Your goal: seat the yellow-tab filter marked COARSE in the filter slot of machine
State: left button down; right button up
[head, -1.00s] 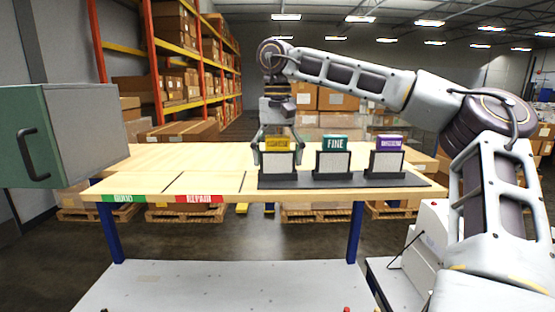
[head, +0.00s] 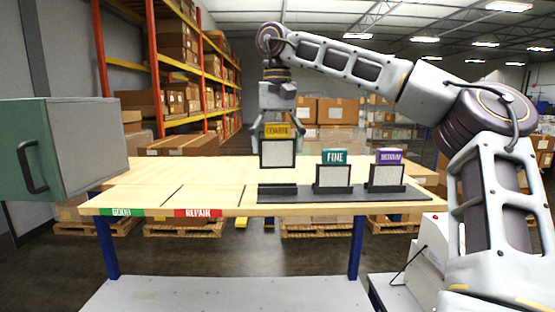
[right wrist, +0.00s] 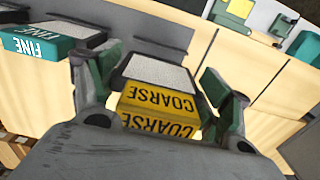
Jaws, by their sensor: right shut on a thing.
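The yellow-tab filter marked COARSE (head: 278,150) hangs upright in my right gripper (head: 278,131), lifted above its empty place in the dark rack (head: 283,196). In the right wrist view my right gripper (right wrist: 163,100) has its fingers on both sides of the yellow tab, and the COARSE filter (right wrist: 157,72) shows its pale mesh panel beyond the tab. My left gripper is not in view. The machine's filter slot cannot be made out; a green and grey box with a dark handle (head: 33,160) stands at the left of the head view.
The teal FINE filter (head: 334,170) and a purple-tab filter (head: 388,170) stand in the rack to the right. The wooden table (head: 160,180) has green GOOD and red REPAIR labels on its front edge. Its left and middle top is clear.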

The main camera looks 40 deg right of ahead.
aim_at(278, 139)
jog(key=shift+r, duration=1.8)
jog(key=shift+d+f, duration=0.1)
